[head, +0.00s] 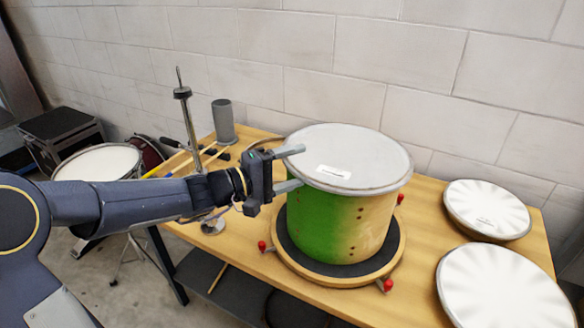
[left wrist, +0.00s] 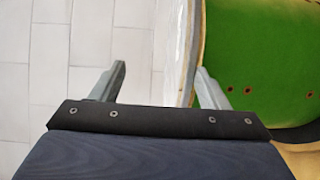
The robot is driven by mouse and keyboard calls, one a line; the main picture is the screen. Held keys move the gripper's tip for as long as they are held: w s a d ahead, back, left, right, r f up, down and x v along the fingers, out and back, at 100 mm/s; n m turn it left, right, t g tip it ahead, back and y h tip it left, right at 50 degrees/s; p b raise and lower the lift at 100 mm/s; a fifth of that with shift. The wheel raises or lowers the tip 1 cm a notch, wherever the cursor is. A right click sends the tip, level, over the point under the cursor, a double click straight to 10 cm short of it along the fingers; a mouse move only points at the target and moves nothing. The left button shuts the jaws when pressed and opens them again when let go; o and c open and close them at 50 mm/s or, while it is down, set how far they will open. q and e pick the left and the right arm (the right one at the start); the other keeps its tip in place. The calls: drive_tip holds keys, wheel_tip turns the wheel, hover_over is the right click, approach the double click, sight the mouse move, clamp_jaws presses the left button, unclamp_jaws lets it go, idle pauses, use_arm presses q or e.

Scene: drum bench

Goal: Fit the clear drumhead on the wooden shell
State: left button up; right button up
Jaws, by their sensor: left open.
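The wooden shell (head: 335,222), green fading to pale yellow, stands upright on a round dark-topped base. A pale, hazy drumhead (head: 365,150) with a small white label lies across its top, rim close around the shell's upper edge; I cannot tell if it is fully seated. My left gripper (head: 298,166) is open at the left side of the rim, one finger above head level and one beside the shell. In the left wrist view the drumhead (left wrist: 178,45) passes between the open fingers (left wrist: 161,68), with the green shell (left wrist: 250,50) at right. My right gripper is not in view.
The round base (head: 390,262) has red knobs around it. Two other pale round heads (head: 487,212) (head: 505,290) lie on the table's right side. A metal stand (head: 188,115), a grey cylinder (head: 223,120) and sticks are at left. A block wall stands behind.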

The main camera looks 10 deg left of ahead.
use_arm(q)
drive_tip(key=b+v, duration=0.1)
drive_tip(key=v, duration=0.6)
drive_tip(key=shift+s+a+b, duration=0.25)
drive_tip(key=shift+a+b, duration=0.05)
drive_tip(key=shift+b, duration=0.05)
drive_tip(key=shift+s, duration=0.1)
